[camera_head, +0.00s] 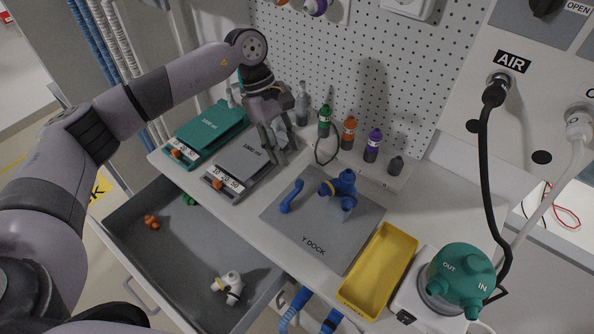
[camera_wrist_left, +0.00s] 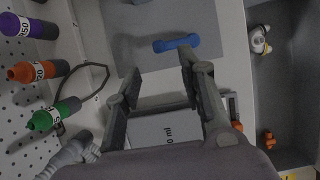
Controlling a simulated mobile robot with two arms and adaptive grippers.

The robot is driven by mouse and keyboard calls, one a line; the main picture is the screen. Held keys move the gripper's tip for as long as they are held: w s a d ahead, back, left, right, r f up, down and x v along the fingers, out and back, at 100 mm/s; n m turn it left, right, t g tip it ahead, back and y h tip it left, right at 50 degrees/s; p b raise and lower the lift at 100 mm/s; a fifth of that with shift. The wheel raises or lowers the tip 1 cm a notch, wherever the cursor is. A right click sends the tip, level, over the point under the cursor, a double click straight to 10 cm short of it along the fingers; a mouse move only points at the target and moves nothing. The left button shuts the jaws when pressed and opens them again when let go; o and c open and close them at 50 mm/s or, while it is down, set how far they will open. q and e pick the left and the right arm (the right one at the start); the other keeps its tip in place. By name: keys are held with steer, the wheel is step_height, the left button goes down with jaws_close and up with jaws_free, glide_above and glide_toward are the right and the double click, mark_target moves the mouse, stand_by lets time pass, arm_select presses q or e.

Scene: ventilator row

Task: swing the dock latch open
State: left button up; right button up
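The dock latch, a blue bar (camera_head: 291,196), lies on the left part of the grey Y DOCK plate (camera_head: 318,246). It also shows in the left wrist view (camera_wrist_left: 176,43), beyond my fingertips. A blue Y-shaped connector (camera_head: 345,188) with a yellow ring sits on the plate to the right of the latch. My left gripper (camera_head: 283,153) is above the grey syringe tray, behind and left of the latch, and apart from it. In the left wrist view its two fingers (camera_wrist_left: 157,78) are spread with nothing between them. My right gripper is not in view.
Green, orange and purple bottles (camera_head: 349,132) stand along the pegboard. A teal tray (camera_head: 205,133) and a grey tray (camera_head: 241,166) are left of the dock. A yellow bin (camera_head: 379,270) is to its right. An open drawer (camera_head: 186,240) holds small parts.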

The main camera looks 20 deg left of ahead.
mark_target(299, 181)
arm_select(q)
steer(key=p+x, duration=0.1)
steer(key=x, duration=0.4)
steer(key=shift+d+f, duration=0.15)
steer(key=shift+d, duration=0.05)
steer(key=shift+p+x, duration=0.5)
steer(key=shift+x, duration=0.6)
steer(key=shift+f, duration=0.4)
steer(key=shift+d+f, duration=0.15)
steer(key=shift+f, duration=0.1)
steer(key=shift+c, duration=0.4)
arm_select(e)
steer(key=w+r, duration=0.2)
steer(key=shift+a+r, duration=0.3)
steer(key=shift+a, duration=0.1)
arm_select(q)
steer(key=c, duration=0.4)
jaws_close()
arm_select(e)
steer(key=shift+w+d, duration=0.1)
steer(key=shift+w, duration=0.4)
